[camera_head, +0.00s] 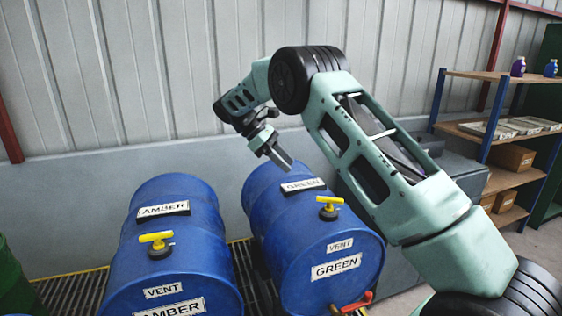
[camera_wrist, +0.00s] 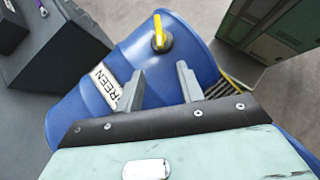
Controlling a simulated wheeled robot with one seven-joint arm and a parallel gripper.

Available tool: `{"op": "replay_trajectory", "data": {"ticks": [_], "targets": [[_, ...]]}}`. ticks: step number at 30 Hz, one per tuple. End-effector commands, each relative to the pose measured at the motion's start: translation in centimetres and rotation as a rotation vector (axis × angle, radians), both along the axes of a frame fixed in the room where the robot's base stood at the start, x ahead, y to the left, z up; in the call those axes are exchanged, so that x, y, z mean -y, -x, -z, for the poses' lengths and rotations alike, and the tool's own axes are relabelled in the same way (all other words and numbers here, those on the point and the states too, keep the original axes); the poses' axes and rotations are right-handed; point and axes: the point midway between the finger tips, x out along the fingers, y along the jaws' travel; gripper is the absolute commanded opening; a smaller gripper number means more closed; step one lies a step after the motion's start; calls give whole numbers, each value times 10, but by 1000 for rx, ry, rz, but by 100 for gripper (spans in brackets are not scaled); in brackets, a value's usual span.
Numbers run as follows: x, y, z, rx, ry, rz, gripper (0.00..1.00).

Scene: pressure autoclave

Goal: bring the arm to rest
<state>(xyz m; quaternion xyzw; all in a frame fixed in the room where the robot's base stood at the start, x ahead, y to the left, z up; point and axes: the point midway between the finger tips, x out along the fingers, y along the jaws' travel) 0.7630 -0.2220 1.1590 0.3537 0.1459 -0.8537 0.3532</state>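My gripper (camera_head: 280,158) is in the air above the back of the blue drum labelled GREEN (camera_head: 320,246), at the end of my bent arm. In the wrist view my gripper (camera_wrist: 162,84) has its two fingers apart with nothing between them. The GREEN drum (camera_wrist: 82,113) fills the middle of that view below the fingers. The yellow vent handle (camera_wrist: 159,32) of this drum shows beyond the fingertips, and they look apart from it. It also shows in the head view (camera_head: 329,203). My arm hides part of the drum's right side.
A blue drum labelled AMBER (camera_head: 205,262) lies to the left, with its own yellow vent handle (camera_head: 156,239). A red-handled tap (camera_head: 355,302) is at the GREEN drum's front. A shelf (camera_head: 500,76) with bottles and boxes stands at the right. A wall is behind.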

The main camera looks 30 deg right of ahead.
Motion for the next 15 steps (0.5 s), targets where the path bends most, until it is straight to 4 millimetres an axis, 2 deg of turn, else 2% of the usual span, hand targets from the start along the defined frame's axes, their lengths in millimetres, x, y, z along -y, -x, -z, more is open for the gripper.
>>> {"op": "replay_trajectory", "data": {"ticks": [6, 15], "targets": [[-6, -5, -8, 0, 1, 1, 37], [-6, -5, -8, 0, 0, 0, 37]]}}
